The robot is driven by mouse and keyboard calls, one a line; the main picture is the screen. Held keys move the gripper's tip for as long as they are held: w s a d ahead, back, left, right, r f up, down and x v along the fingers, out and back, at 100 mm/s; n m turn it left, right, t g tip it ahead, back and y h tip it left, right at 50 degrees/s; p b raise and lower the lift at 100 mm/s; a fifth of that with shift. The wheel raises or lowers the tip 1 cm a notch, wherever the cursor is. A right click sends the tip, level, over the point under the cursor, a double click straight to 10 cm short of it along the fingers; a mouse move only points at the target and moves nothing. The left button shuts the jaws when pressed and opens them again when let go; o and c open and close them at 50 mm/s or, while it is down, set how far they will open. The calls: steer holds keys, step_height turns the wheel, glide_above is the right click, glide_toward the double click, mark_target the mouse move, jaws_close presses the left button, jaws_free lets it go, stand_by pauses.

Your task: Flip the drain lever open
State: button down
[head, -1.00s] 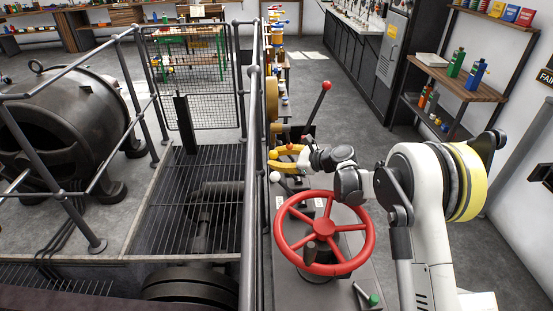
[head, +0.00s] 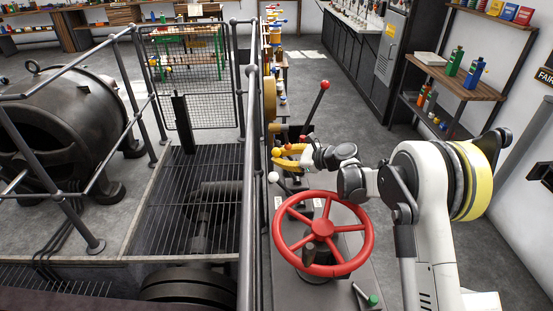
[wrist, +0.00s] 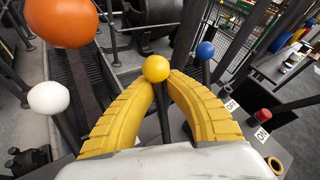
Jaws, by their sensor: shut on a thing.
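My gripper (wrist: 157,90) has its two yellow ribbed fingers closed around a dark lever with a yellow ball knob (wrist: 156,68). The knob stands just above the fingertips, and the lever stem runs down between the fingers. In the head view my gripper (head: 279,158) is over the far end of the control console, past the red handwheel. No label I can read marks which lever is the drain lever. The lever's base is partly hidden by the fingers and wrist.
A white-knobbed lever (wrist: 48,98) and a near orange ball (wrist: 62,22) are on the left; a blue-knobbed lever (wrist: 206,50) is close on the right. OFF and ON labels sit by a red button (wrist: 263,115).

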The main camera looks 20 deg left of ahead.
steer(key=shift+w+d+r, duration=0.1)
steer(key=shift+d+r, duration=0.05)
steer(key=shift+r, duration=0.3)
steer(key=w+d+m+y+b, duration=0.2)
steer(key=w+d+y+b, duration=0.1)
steer(key=d, duration=1)
steer(key=shift+w+d+f+y+b, duration=0.2)
steer(key=shift+w+f+y+b, duration=0.15)
steer(key=shift+w+b, duration=0.45)
steer(key=c, duration=1.1)
jaws_free()
steer(key=shift+a+f, duration=0.1)
